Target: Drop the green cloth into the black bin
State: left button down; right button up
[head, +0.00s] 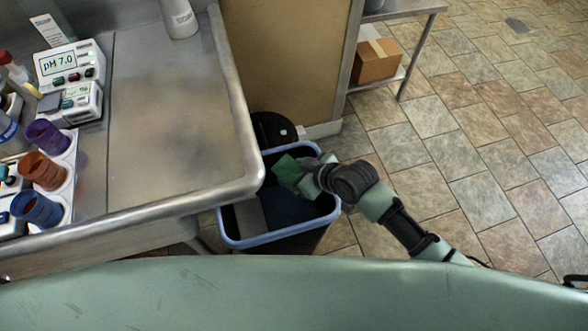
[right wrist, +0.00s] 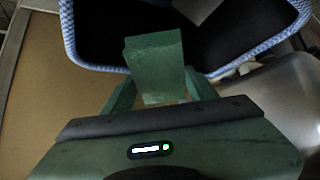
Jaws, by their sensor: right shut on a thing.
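The green cloth (head: 287,169) is held by my right gripper (head: 304,181) above the opening of the black bin. It also shows between the fingers in the right wrist view (right wrist: 154,60). The black bin (head: 233,240) has a blue rim and stands on the floor beside the metal counter. The bin rim (right wrist: 85,58) curves around the cloth in the right wrist view. The bin's inside is dark, and a grey shape and a dark blue area show in it. My left gripper is not in view.
A metal counter (head: 160,120) stands left of the bin. On it are a pH meter (head: 70,62), several coloured cups (head: 42,170) and a white container (head: 180,18). A dark round object (head: 272,128) is behind the bin. A cardboard box (head: 376,62) sits on a shelf. Tiled floor at right is clear.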

dwell(0.3)
jog(key=o, duration=1.6)
jog(key=shift+o, duration=0.2)
jog(key=shift+r+p, duration=3.05)
jog(key=shift+p, duration=0.1)
jog(key=shift+s, duration=0.1)
